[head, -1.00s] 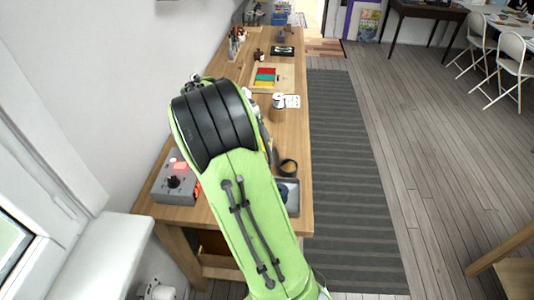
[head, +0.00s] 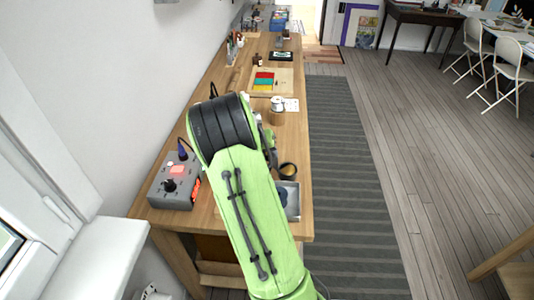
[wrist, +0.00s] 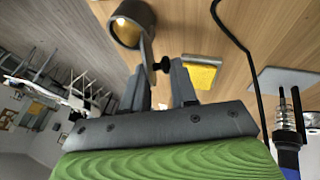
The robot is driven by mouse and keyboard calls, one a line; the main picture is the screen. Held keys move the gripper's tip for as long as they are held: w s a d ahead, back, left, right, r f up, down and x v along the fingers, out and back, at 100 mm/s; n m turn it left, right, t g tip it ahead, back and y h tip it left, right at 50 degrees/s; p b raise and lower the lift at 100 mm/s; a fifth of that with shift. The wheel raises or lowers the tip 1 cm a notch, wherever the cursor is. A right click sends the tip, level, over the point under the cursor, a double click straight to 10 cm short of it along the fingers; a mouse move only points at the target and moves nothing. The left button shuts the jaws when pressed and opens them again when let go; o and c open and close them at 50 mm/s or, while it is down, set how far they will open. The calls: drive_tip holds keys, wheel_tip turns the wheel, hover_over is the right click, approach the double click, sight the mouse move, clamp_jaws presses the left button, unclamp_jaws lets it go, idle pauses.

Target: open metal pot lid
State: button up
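In the wrist view a round grey metal container (wrist: 131,24) with a bright gold inside is at the top, just beyond my left fingertip. A curved grey strip extends from it toward my fingers. I take it to be the dark-rimmed round thing (head: 287,170) on the bench in the head view. I cannot tell which part is the lid. My gripper (wrist: 160,78) is open, its two dark fingers apart. A small dark knob (wrist: 162,65) shows between the fingertips; contact cannot be told. In the head view my green arm hides the gripper.
The wooden bench (head: 296,130) holds a grey control box (head: 174,182) at left, a shallow tray (head: 293,202) near the front, and a white-topped cylinder (head: 277,104) farther back. A yellow block (wrist: 199,76) lies beyond my fingers. A blue-handled tool (wrist: 288,135) and cable are at right.

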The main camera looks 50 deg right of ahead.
drive_tip(key=shift+w+a, duration=0.1)
clamp_jaws()
drive_tip(key=shift+s+d+t+y+b, duration=0.4)
drive_tip(key=shift+s+t+y+b, duration=0.1)
drive_tip(key=shift+t+y+b, duration=0.3)
drive_tip(key=shift+s+r, duration=0.1)
drive_tip(key=shift+r, duration=0.1)
drive_tip(key=shift+a, duration=0.1)
drive_tip(key=o, duration=0.7)
unclamp_jaws()
drive_tip(key=shift+c, duration=0.2)
drive_tip(key=p+v, duration=0.3)
drive_tip(key=v, duration=1.2)
drive_tip(key=shift+s+r, duration=0.2)
drive_tip(key=shift+r, duration=0.15)
